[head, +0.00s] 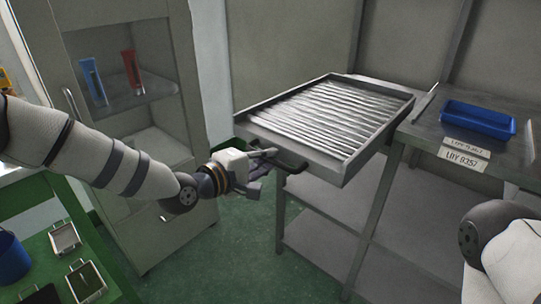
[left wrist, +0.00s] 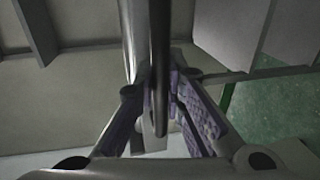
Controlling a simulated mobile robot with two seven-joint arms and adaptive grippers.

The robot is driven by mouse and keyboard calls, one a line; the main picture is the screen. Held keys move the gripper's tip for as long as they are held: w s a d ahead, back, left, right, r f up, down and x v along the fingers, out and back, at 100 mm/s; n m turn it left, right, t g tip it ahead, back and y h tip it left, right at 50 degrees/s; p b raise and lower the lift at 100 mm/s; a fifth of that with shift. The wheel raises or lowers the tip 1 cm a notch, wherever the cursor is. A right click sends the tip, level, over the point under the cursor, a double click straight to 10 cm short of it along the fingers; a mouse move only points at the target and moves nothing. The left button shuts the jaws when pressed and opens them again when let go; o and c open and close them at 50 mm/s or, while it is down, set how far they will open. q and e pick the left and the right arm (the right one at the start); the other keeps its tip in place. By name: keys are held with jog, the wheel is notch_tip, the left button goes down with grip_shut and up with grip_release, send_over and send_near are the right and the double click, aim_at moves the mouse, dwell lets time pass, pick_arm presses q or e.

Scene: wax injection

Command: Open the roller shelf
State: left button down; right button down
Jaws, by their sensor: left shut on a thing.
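The roller shelf (head: 258,128) is a grey metal tray with a row of shiny rollers. It juts out to the left past the legs of the metal table (head: 427,138). A dark handle (head: 291,165) sits at its near left edge. My left gripper (head: 272,163) is at this handle. In the left wrist view, the purple-padded fingers of my left gripper (left wrist: 158,110) are shut around a bar of the handle (left wrist: 160,65). My right gripper is out of view; only part of my right arm shows at the lower right.
A blue tray (head: 478,120) and label plates reading LOY 0352 (head: 463,160) lie on the table. A grey cabinet (head: 165,235) with a red and a blue tube stands at the left. A green table (head: 110,270) with small metal trays is at lower left. Green floor (head: 235,255) lies open between.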

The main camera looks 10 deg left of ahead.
pick_arm(q)
jog(key=shift+s+a+r, duration=0.1)
jog(key=shift+s+a, duration=0.15)
jog(key=shift+a, duration=0.05)
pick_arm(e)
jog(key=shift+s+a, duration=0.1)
pick_arm(q)
jog(key=c, duration=1.7)
grip_release()
jog(key=shift+o, duration=0.2)
